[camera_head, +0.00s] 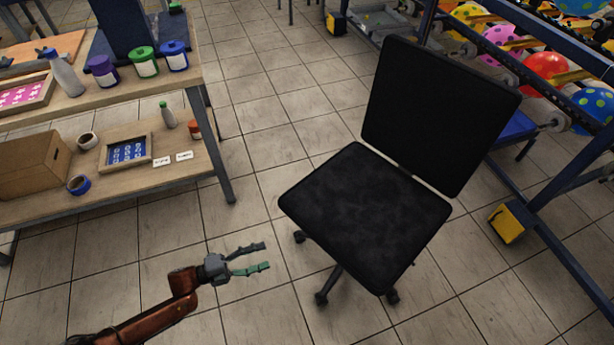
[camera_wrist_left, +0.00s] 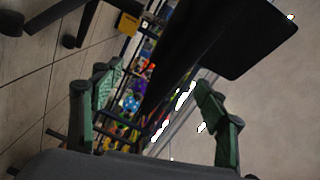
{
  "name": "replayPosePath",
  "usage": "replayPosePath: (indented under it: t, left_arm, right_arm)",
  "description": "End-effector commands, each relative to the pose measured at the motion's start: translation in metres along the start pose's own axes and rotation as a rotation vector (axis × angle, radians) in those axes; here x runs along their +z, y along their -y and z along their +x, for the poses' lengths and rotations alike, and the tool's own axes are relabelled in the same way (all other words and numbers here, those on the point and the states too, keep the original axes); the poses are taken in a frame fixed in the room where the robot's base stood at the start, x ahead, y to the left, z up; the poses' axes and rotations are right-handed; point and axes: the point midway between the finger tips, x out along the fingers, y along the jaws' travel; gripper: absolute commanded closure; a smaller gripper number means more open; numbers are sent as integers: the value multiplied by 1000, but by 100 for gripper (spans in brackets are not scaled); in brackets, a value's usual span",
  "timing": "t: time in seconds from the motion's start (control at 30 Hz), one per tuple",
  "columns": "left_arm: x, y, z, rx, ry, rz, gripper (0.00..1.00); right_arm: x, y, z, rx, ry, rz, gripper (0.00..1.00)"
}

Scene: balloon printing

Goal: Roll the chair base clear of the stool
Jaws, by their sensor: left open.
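The black office chair (camera_head: 365,210) stands upright on the tiles at centre right, its backrest at the far side. Its dark chair base (camera_head: 333,280) shows partly below the seat, with several casters; the rest is hidden under the seat. A blue flat top (camera_head: 517,127) on dark legs, partly hidden behind the backrest, may be the stool; I cannot tell. My left gripper (camera_head: 266,256) is open and empty, left of the chair and apart from it. In the left wrist view, the chair (camera_wrist_left: 190,45) shows beyond the open fingers (camera_wrist_left: 160,98). My right gripper is not in view.
A two-level wooden workbench (camera_head: 190,160) with jars, frames and a cardboard box (camera_head: 32,165) stands at the left. A dark-blue machine frame (camera_head: 560,190) with a yellow foot (camera_head: 507,224) and colourful balloons (camera_head: 548,68) stands at the right. Tiled floor between bench and chair is clear.

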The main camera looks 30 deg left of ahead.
Motion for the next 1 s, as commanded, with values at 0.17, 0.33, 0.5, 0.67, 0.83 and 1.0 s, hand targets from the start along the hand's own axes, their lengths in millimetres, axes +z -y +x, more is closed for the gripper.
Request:
replayPosePath:
  t: [0.17, 0.33, 0.5, 0.67, 0.83, 1.0]
  left_arm:
    - [-28, -44, -11, 30, 83, -183, 33]
    - [-65, -92, -28, 66, 193, -408, 33]
    - [-125, -149, -58, 107, 371, -747, 33]
    - [-205, -197, -105, 134, 637, -1191, 33]
    - [-265, -215, -148, 131, 871, -1529, 33]
    - [-292, -218, -168, 122, 983, -1676, 33]
  right_arm:
    - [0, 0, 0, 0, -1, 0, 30]
    - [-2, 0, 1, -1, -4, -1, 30]
    - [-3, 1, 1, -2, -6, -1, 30]
    - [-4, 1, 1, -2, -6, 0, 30]
    - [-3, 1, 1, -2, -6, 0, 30]
    - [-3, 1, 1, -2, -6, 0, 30]
